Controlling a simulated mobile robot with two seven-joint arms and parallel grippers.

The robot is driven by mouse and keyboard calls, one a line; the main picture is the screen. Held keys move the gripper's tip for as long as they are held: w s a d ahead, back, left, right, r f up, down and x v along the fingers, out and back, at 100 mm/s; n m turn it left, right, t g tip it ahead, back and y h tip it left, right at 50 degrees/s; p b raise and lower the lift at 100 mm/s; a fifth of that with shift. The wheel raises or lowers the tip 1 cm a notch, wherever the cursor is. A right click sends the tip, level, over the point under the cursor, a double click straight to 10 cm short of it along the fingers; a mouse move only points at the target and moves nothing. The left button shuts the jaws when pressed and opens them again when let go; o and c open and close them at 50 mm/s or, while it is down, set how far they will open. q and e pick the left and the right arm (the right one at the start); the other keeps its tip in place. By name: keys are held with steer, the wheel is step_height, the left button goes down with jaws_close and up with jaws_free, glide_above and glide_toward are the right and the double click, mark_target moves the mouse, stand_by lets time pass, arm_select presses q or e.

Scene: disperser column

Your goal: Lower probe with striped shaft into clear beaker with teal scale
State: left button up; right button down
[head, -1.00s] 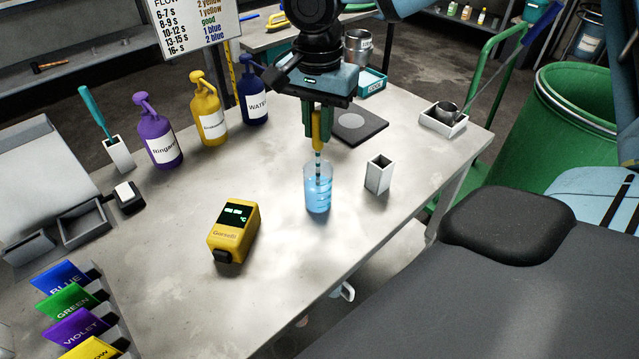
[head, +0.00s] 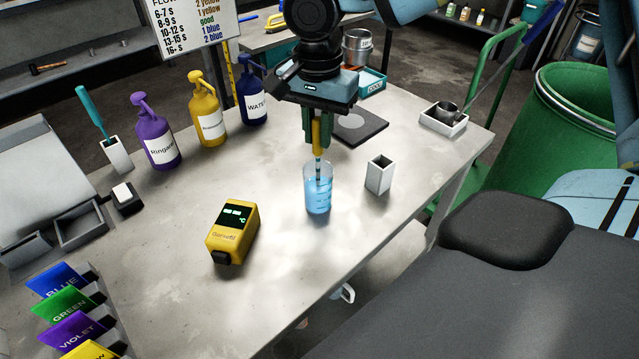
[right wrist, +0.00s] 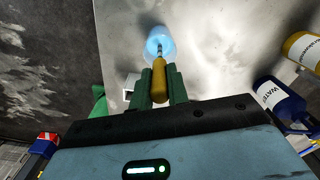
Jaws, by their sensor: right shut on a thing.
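A clear beaker (head: 318,197) with blue liquid and a teal scale stands on the grey table. My right gripper (head: 319,136) is above it, shut on the yellow handle of the probe (head: 317,160). The probe's striped shaft points down, and its lower part is inside the beaker; how deep the tip sits is hard to tell. In the right wrist view the probe's yellow handle (right wrist: 159,78) is between the green fingers, with the beaker (right wrist: 159,43) beyond it. My left gripper is not in view.
A white square holder (head: 379,174) stands just right of the beaker. A yellow meter (head: 233,232) with a lit display sits at its lower left. Purple (head: 158,141), yellow (head: 209,117) and blue (head: 253,97) bottles stand behind. The table's front middle is clear.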

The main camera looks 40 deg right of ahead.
steer(key=shift+f, duration=0.45)
stand_by(0.4)
steer(key=c, duration=1.3)
jaws_free()
